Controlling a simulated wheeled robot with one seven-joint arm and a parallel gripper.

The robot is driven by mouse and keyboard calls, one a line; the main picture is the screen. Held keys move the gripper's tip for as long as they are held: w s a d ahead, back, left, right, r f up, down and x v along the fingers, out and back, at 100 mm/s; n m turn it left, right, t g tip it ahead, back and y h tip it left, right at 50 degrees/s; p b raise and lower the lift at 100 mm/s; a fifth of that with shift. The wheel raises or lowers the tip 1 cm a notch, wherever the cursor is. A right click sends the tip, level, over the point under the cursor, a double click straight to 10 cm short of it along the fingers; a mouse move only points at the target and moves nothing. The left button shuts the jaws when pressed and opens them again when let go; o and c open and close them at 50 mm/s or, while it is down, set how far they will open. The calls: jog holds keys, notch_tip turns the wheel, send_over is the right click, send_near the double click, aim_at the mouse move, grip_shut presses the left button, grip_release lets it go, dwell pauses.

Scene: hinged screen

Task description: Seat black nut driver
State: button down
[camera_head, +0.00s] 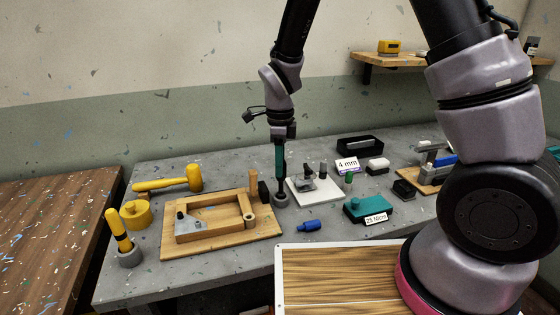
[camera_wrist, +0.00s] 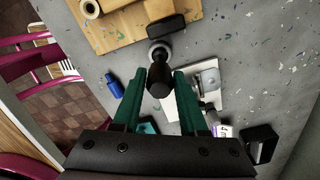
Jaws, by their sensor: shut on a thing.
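My gripper (camera_head: 280,172) has teal fingers and is shut on the black nut driver (camera_head: 284,182), which hangs roughly upright. In the wrist view the driver's dark handle (camera_wrist: 159,80) sits between the fingertips. A round grey holder (camera_head: 280,200) stands on the grey bench straight below the driver. It also shows in the wrist view (camera_wrist: 152,47), just past the driver's far end. The driver's lower end meets the holder in the picture, but I cannot tell whether it is inside it or just above.
A black block (camera_head: 263,191) stands close left of the holder, beside a wooden frame on a board (camera_head: 170,245). A white plate with a metal fixture (camera_head: 315,192) is close on the right. A blue piece (camera_head: 309,225) and a teal box (camera_head: 368,209) lie nearer the front.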

jog(key=shift+f, duration=1)
jog(key=shift+c, duration=1.8)
grip_release()
jog(key=shift+r, duration=0.15)
notch_tip(320, 180, up, 11)
jog(key=shift+f, duration=0.2)
jog(key=shift+r, duration=0.1)
jog(key=d+r+n+t+y, duration=0.15)
jog(key=d+r+n, duration=0.25)
jog(key=d+r, duration=0.45)
jog(key=s+d+r+n+t, duration=0.5)
jog(key=s+d+r+n, duration=0.6)
jog(key=s+d+r, duration=0.1)
jog(key=shift+s+d+r+n+t, duration=0.15)
jog(key=shift+d+r+n+t, duration=0.3)
jog(key=shift+d, duration=0.8)
